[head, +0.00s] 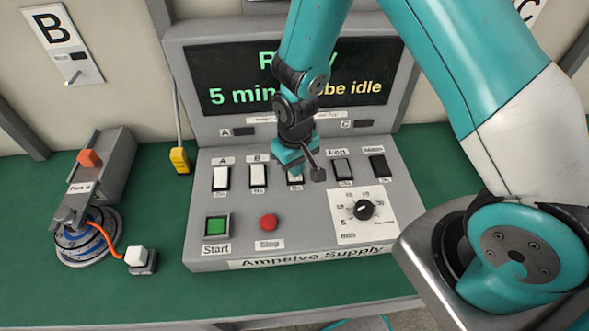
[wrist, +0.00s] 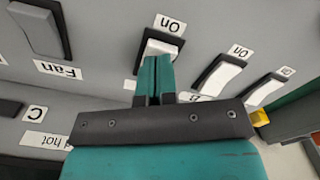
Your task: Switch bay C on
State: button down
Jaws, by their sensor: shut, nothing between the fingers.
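The bay C rocker switch (head: 295,179) is third in the row on the sloped control panel, mostly hidden by my gripper (head: 292,166). In the wrist view, the white end of this switch (wrist: 160,47) shows beside an "On" label. My gripper's teal fingers (wrist: 153,78) are shut and empty, with their tips right at this switch. I cannot tell whether they press on it. Its C label is covered in the head view. The A switch (head: 221,178) and B switch (head: 258,177) show white faces.
The Fan switch (head: 342,170) and Motor switch (head: 379,166) are dark. A green Start button (head: 216,226), red Stop button (head: 268,222) and timer dial (head: 363,210) sit below. The screen (head: 220,75) is partly hidden by my arm. A motor fixture (head: 95,190) stands left.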

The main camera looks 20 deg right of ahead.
jog(key=shift+f+b, duration=0.4)
jog(key=shift+f, duration=0.2)
jog(key=shift+r, duration=0.1)
notch_tip(320, 180, up, 7)
jog(key=p, duration=0.5)
jog(key=shift+p, duration=0.4)
dwell(0.3)
jog(key=shift+r, duration=0.2)
jog(key=s+a+r+n+y+b, duration=0.1)
jog(key=s+a+r, duration=0.15)
jog(key=r, duration=0.55)
jog(key=s+a+r+n+y+b, duration=0.15)
jog(key=s+r, duration=0.25)
jog(key=r, duration=0.4)
jog(key=s+r+n+y, duration=0.1)
jog(key=s+r+n, duration=0.1)
jog(key=s+r, duration=0.5)
jog(key=s, duration=0.5)
jog(key=shift+a+r+y, duration=0.2)
jog(key=shift+r+y, duration=0.15)
